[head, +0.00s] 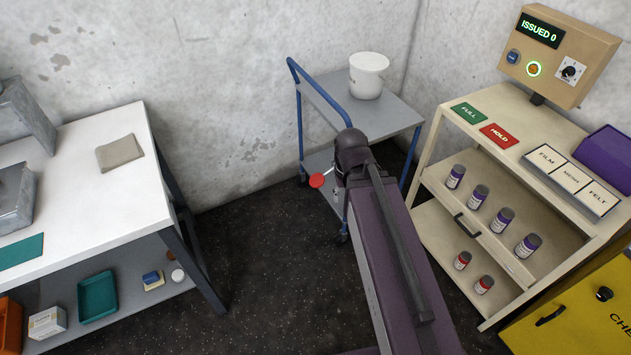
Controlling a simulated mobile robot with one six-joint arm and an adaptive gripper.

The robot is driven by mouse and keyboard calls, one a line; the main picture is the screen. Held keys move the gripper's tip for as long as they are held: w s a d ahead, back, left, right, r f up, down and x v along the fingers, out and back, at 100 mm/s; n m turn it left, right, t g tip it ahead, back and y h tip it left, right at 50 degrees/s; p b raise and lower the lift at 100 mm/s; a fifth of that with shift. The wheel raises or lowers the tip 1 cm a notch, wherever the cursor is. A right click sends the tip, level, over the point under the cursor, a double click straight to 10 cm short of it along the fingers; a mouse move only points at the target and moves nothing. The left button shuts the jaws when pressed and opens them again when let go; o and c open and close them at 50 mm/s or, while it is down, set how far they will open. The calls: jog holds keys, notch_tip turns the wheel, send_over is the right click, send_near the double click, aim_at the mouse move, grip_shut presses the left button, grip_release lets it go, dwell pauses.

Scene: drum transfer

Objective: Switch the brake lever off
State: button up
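A red round knob (317,180) on a thin pale rod shows at the near left side of the blue-framed cart (310,95). It looks like the brake lever. The rod slants up to the right from the knob, and its other end is hidden. My purple arm reaches up from the bottom of the head view, and its dark end joint is right beside the lever, in front of the cart. My gripper's fingers cannot be made out; the arm hides that area. I cannot tell whether anything touches the lever.
A white bucket (367,75) stands on the cart's top. A white workbench (85,190) is at left. A cream shelf unit (436,160) with several small jars, a control box (560,55) and a yellow cabinet (580,315) are at right. Dark floor (260,245) is clear between bench and arm.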

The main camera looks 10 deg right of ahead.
jog(key=shift+a, duration=0.1)
jog(key=w+a+f+m+t+y+b, duration=0.1)
jog(key=w+a+f+t+y+b, duration=0.25)
jog(key=w+f+b, duration=0.65)
jog(key=w+a+f+t+y+b, duration=0.2)
jog(key=w+f+t+y+b, duration=0.3)
jog(key=f+b, duration=1.1)
jog(key=w+d+f+m+t+h+b, duration=0.2)
jog(key=w+d+f+m+t+b, duration=0.6)
jog(key=b, duration=2)
jog(key=shift+w+d+f, duration=0.45)
jog(key=shift+d+f, duration=0.05)
jog(key=shift+f, duration=0.2)
jog(key=shift+w+t, duration=0.15)
jog(key=shift+t, duration=0.1)
